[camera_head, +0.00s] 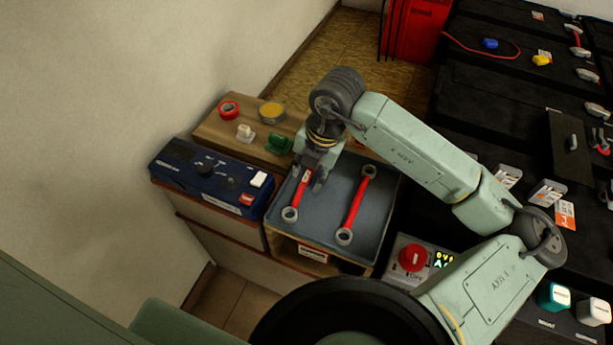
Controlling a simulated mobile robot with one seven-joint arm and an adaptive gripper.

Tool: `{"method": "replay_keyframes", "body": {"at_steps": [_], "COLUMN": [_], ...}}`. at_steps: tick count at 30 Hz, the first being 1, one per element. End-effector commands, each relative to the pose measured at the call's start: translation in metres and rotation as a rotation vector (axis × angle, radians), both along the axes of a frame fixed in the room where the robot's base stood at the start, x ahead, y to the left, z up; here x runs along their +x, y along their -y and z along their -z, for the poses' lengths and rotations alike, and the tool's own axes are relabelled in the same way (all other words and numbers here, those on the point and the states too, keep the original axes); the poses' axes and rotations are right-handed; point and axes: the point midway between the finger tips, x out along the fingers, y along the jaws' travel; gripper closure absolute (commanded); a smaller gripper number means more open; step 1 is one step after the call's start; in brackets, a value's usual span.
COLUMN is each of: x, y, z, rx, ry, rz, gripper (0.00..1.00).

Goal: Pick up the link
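Two links, each a red bar with grey ring ends, lie in a grey-blue tray (328,233). The left link (299,194) slants up to my gripper, and its upper end is hidden under the gripper. The right link (356,205) lies apart to the right, with both rings in view. My gripper (308,183) points down over the upper part of the left link. Its fingers look apart, with the red bar showing between them. I cannot tell whether either finger touches the link.
A dark blue device (207,178) stands left of the tray. Behind, a wooden board (212,126) carries a red tape roll (229,109), a yellow round tin (272,111) and a green clip (279,144). A box with a red knob (412,258) stands right of the tray. Black battery cases fill the right.

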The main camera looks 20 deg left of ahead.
Motion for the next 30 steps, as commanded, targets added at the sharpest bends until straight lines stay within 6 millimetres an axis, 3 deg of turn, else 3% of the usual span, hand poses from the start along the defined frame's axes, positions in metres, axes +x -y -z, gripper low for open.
{"method": "replay_keyframes", "body": {"at_steps": [6, 22, 30], "x": [0.0004, 0.0004, 0.0004], "y": [0.0000, 0.0000, 0.0001], "z": [0.0007, 0.0004, 0.0003], "rx": [0.000, 0.000, 0.000], "ry": [0.001, 0.001, 0.001], "rz": [0.000, 0.001, 0.000], "gripper": [0.65, 1.00, 1.00]}}
